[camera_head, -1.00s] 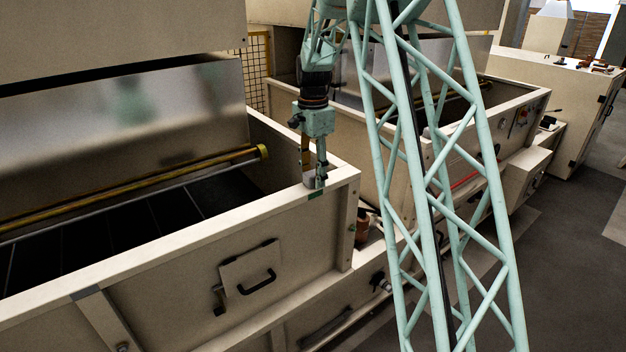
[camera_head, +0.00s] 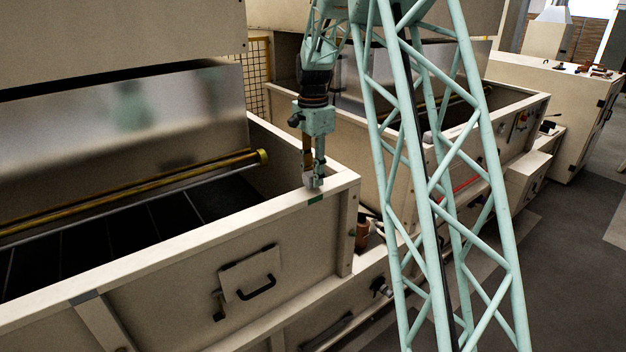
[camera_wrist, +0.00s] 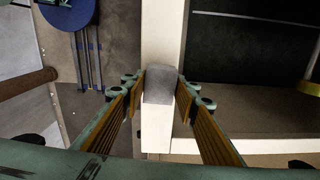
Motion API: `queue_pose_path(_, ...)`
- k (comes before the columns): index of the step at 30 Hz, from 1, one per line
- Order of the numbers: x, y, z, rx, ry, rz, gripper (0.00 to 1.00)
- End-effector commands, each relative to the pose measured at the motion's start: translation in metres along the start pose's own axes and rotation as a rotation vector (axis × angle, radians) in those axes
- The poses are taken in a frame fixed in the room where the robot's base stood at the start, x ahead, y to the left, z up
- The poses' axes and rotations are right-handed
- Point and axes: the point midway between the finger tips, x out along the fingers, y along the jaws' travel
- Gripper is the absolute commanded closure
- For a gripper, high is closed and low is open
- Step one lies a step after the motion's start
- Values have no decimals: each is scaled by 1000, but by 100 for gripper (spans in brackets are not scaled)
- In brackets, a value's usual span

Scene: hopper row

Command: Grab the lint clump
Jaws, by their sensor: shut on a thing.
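The lint clump (camera_wrist: 160,84) is a small grey block with rounded edges. In the wrist view it sits between the two fingertips of my gripper (camera_wrist: 160,90), over the cream hopper rim (camera_wrist: 157,140). My gripper is shut on the lint clump. In the head view the fingers mostly hide the clump. I cannot tell whether it still touches the rim.
The open hopper with its dark slatted floor (camera_head: 120,235) lies left of my gripper, with a yellow roller bar (camera_head: 150,188) across it. A second hopper (camera_head: 500,105) stands to the right. A reddish-brown cylinder (camera_head: 361,236) stands low beside the near hopper's end.

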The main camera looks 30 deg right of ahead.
Motion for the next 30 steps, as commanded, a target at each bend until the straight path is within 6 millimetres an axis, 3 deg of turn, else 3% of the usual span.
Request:
queue_pose_path(7, -19, -1, 0, 0, 1, -2, 79)
queue_pose_path(14, -19, 15, 5, 0, 0, -1, 79)
queue_pose_path(30, -25, 86, 30, 0, 0, -1, 79)
